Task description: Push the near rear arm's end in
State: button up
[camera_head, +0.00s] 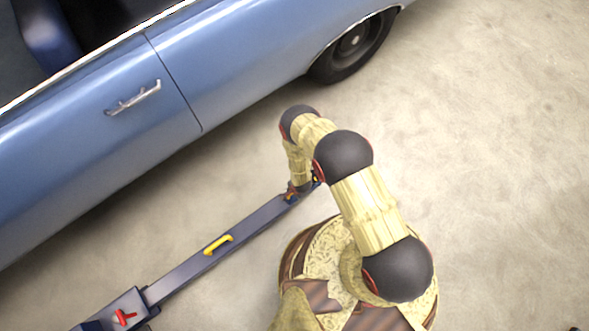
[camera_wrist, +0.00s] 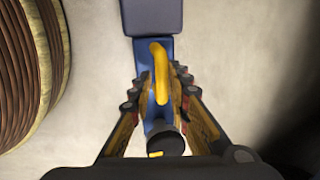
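The lift arm (camera_head: 190,270) is a long dark blue-grey bar running from the lower left up to my gripper (camera_head: 301,187). Its end, a narrower blue piece (camera_wrist: 150,112), shows in the wrist view with a raised yellow handle (camera_wrist: 161,72) and a round black pad (camera_wrist: 166,142). My gripper's two fingers (camera_wrist: 160,90) stand apart on either side of this end, with the yellow handle between them. A gap seems to show between fingers and handle; contact is not clear. In the head view my gripper mostly hides the end.
A blue car (camera_head: 90,150) stands along the upper left, its wheel (camera_head: 352,48) beyond my arm. Another yellow handle (camera_head: 218,243) sits on the bar, and a red lever (camera_head: 124,317) is at its lower-left bracket.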

jog(key=shift+o, duration=1.4)
jog(key=shift+w, duration=0.15)
jog(key=shift+r, duration=0.55)
notch_tip(320, 180, up, 11)
jog(key=s+d, duration=0.1)
jog(key=s, duration=0.1)
jog(key=shift+d+f, duration=0.15)
jog(key=shift+d, duration=0.05)
